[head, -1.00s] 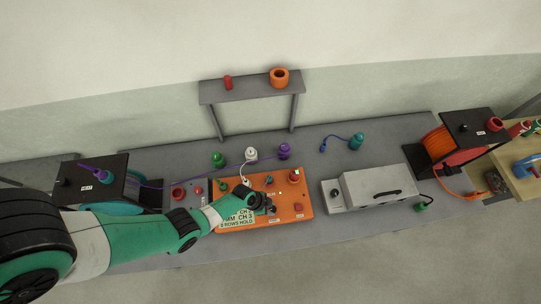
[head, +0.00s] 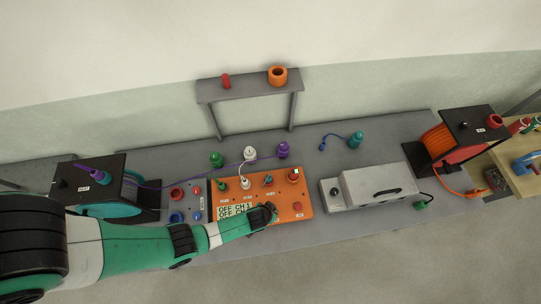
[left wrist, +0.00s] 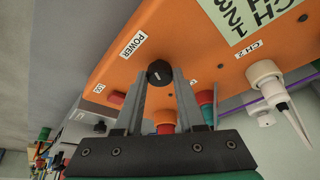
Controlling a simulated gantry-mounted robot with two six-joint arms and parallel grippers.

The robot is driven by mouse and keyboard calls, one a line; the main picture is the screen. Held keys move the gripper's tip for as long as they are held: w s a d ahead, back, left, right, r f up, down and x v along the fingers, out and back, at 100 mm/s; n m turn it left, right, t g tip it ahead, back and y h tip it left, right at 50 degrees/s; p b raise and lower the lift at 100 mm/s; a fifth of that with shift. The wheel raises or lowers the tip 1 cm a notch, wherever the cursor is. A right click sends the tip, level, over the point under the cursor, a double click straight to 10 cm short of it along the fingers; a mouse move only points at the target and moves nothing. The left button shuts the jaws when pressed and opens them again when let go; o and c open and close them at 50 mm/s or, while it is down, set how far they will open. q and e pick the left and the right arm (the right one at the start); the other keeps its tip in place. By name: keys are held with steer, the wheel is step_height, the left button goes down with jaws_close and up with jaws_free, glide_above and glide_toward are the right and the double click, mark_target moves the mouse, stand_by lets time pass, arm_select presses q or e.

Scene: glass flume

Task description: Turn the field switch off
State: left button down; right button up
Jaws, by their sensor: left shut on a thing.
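My left gripper (head: 272,212) is at the orange control box (head: 292,208), over its front middle. In the left wrist view its fingers stand on either side of a round black knob (left wrist: 159,73) and are shut on it. The knob sits beside the POWER label (left wrist: 133,44). I cannot read a label naming it as the field switch. The light display (head: 233,211) on the box shows OFF and CH 1 in its upper line; my left arm hides part of it. My right gripper is not in view.
White, green and purple plugs (head: 283,150) stand behind the box. A grey lidded case (head: 372,187) is to its right. Cable reels stand at both ends, teal (head: 112,209) and orange (head: 437,147). A small grey shelf (head: 248,88) is at the back.

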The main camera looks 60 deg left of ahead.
arm_select(q)
steer(key=n, duration=0.2)
steer(key=n+g+y, duration=0.1)
steer(key=n, duration=0.2)
steer(key=shift+w+d+y+b, duration=0.1)
steer(key=shift+d+y+b, duration=0.05)
steer(key=shift+y+b, duration=0.15)
steer(key=shift+n+g, duration=0.3)
steer(key=shift+n, duration=0.1)
steer(key=c, duration=0.5)
jaws_free()
